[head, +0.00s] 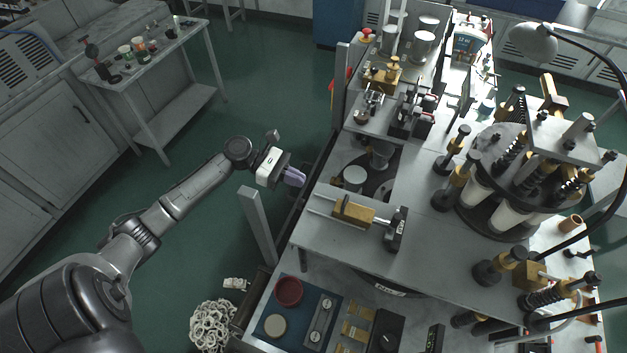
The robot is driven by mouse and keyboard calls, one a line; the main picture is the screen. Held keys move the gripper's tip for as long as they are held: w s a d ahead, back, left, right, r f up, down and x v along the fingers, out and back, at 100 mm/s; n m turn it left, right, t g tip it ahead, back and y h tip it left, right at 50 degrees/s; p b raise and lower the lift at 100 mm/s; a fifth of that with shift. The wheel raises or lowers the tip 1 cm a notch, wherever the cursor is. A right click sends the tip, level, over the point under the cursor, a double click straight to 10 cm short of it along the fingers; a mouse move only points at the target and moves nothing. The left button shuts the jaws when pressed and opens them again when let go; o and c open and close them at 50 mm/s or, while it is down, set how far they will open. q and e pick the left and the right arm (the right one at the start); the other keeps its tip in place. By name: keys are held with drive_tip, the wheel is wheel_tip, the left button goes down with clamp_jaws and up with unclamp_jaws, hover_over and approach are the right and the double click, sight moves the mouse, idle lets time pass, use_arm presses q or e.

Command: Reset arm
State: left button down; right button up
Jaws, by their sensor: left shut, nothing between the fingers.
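My left arm reaches in from the lower left of the head view. My left gripper (295,177) is shut, with nothing between its fingers. It is held out at the left side of the cup forming machine (330,235), close to the edge of the machine's table. It appears apart from the machine, though the exact gap is hard to judge. My right gripper is not in view.
A rotary turret (520,170) with white cups stands on the machine at right. A brass-coloured block (353,212) sits on the plate near my gripper. A grey post (257,225) rises below it. A side table (165,60) stands upper left. Green floor (180,260) is open at left.

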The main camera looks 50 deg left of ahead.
use_arm(q)
drive_tip(key=shift+p+v, duration=0.35)
drive_tip(key=shift+v, duration=1.3)
